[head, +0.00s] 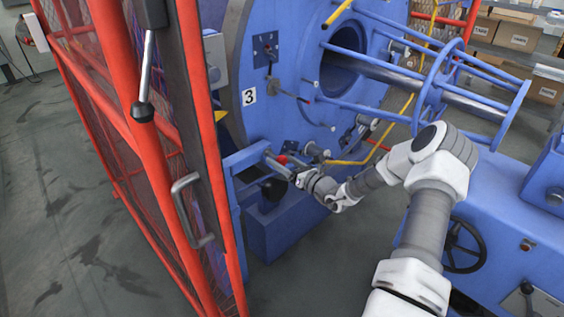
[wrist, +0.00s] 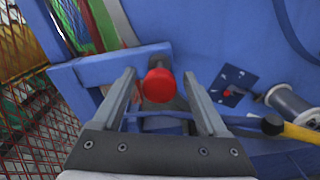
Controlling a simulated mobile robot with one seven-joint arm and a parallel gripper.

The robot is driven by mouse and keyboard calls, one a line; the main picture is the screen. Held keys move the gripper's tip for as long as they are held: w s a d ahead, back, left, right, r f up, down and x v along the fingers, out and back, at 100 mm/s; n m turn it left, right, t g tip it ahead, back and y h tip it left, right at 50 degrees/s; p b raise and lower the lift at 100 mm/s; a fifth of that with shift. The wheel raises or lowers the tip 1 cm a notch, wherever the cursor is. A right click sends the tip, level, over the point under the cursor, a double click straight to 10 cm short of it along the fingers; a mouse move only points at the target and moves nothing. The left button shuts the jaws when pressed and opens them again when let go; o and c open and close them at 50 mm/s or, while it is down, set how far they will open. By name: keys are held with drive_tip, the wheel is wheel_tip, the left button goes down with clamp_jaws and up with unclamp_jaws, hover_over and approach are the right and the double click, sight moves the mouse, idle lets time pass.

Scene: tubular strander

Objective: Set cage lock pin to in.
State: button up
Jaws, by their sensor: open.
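The cage lock pin shows in the wrist view as a round red knob (wrist: 158,86), end-on, at a blue bracket (wrist: 105,68) on the blue machine. In the head view the red knob (head: 283,160) is small, just above my gripper's end. My gripper (wrist: 159,75) is open, with one finger to the left and one to the right of the knob in the picture. Gaps show between the knob and both fingers. I cannot tell how far the knob reaches between the fingers. In the head view my gripper (head: 285,172) is beside the bracket.
A red mesh guard gate (head: 180,190) with a grey handle stands left of my arm. The large blue disc marked 3 (head: 249,97) rises behind. Grey floor is clear at left.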

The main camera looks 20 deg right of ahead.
clamp_jaws()
idle(1.4)
